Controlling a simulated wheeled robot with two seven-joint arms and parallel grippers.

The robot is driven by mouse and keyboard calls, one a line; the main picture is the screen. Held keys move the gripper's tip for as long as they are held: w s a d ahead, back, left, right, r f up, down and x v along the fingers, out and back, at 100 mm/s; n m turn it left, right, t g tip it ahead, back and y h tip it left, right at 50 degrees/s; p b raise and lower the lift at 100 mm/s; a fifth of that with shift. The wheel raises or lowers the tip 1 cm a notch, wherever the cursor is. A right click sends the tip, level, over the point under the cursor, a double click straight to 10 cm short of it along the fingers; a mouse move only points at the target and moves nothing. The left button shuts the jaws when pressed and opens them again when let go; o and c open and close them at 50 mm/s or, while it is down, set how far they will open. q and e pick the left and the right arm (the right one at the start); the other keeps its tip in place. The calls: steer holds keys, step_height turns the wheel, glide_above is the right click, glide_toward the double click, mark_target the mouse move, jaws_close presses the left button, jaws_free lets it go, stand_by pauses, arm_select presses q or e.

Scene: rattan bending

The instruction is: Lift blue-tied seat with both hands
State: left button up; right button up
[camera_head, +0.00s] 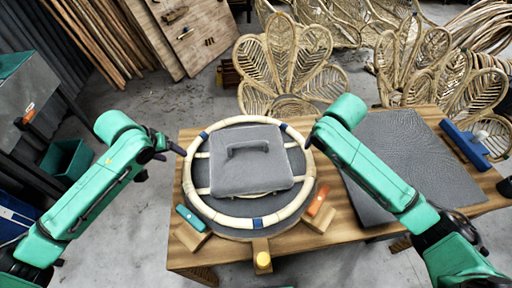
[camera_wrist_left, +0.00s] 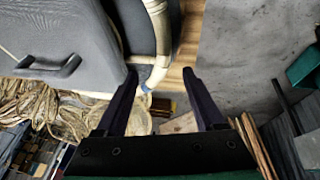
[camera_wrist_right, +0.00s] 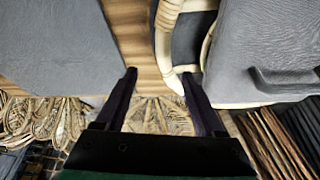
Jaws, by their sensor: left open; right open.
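The seat is a round pale rattan ring (camera_head: 193,196) with blue ties (camera_head: 258,222), lying flat on the table. A grey square pad (camera_head: 245,175) with a handle sits inside it. My open left gripper (camera_head: 172,150) is at the ring's left edge. In the left wrist view the ring (camera_wrist_left: 158,40) shows between and beyond its fingertips (camera_wrist_left: 160,72), with no clear contact. My right gripper is mostly hidden by its arm in the head view; a fingertip shows at the ring's right edge. In the right wrist view its open fingertips (camera_wrist_right: 160,73) are near the ring (camera_wrist_right: 163,45).
The wooden table (camera_head: 340,222) carries teal (camera_head: 190,218) and orange (camera_head: 318,199) clamp-like blocks and a yellow-topped piece (camera_head: 263,260) around the ring. A grey mat (camera_head: 400,150) and a blue tool (camera_head: 465,143) lie right. Rattan chair backs (camera_head: 290,65) stand behind.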

mark_target(186, 166)
steer(key=f, duration=0.3)
steer(key=shift+a, duration=0.2)
arm_select(q)
steer(key=x, duration=0.8)
steer(key=s+x, duration=0.1)
steer(key=x, duration=0.4)
steer(key=shift+w+a+f, duration=0.1)
steer(key=shift+a+f, duration=0.15)
steer(key=shift+f, duration=0.05)
arm_select(e)
steer(key=x, duration=1)
steer(key=shift+w, duration=0.15)
steer(key=shift+a, duration=0.1)
arm_select(q)
steer(key=shift+r, duration=0.1)
steer(key=shift+c, duration=0.6)
arm_select(e)
steer(key=shift+c, duration=0.7)
arm_select(q)
jaws_close()
arm_select(e)
jaws_close()
steer(key=shift+r, duration=0.1)
